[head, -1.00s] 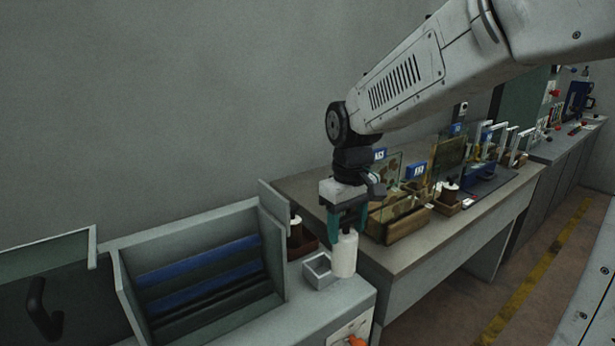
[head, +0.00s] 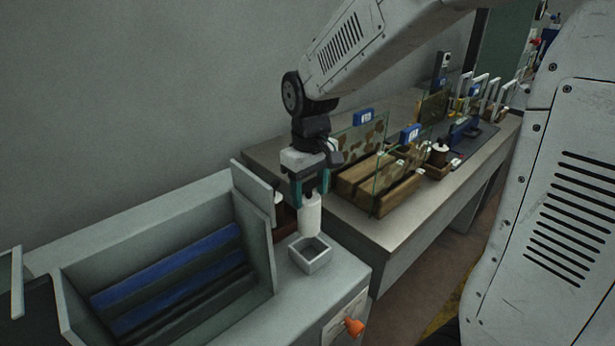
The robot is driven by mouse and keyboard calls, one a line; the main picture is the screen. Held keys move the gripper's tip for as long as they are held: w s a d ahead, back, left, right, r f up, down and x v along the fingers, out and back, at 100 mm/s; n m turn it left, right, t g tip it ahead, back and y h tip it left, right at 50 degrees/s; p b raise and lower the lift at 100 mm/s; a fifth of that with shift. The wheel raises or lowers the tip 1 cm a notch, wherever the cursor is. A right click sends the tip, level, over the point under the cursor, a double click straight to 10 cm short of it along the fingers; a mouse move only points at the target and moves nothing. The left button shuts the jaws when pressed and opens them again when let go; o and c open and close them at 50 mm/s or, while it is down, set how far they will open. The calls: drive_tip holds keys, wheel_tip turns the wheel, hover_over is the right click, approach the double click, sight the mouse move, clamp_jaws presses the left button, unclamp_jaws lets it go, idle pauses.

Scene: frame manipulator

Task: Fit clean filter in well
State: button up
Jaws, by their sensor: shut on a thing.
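My gripper (head: 311,193) is shut on a white cylindrical filter (head: 310,217) with a dark top. The filter hangs upright below the teal fingers. A small square grey well (head: 310,256), open at the top, stands on the grey machine's top. In the picture the filter's lower end is just above the well's back rim. I cannot tell how high above it the filter is.
A grey machine (head: 346,275) has an open bay with blue bars (head: 170,264) at left and an orange knob (head: 354,327) in front. A bench (head: 385,231) at right holds glass panels, wooden blocks (head: 385,186) and another white cylinder (head: 440,154) in a tray.

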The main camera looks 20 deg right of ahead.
sight(310, 223)
drive_tip(key=shift+f, duration=4.8)
drive_tip(key=o, duration=1.4)
wheel_tip(310, 223, up, 8)
drive_tip(key=shift+f, duration=0.1)
drive_tip(key=s+d+r+m, duration=0.1)
drive_tip(key=s+r, duration=0.2)
drive_tip(key=s, duration=0.4)
drive_tip(key=s+d+r+m+t, duration=0.1)
drive_tip(key=s+r, duration=0.2)
drive_tip(key=s, duration=0.4)
drive_tip(key=s+d+r+m, duration=0.1)
drive_tip(key=s+r, duration=0.2)
drive_tip(key=s, duration=0.5)
drive_tip(key=shift+r+m, duration=0.3)
drive_tip(key=shift+r, duration=0.1)
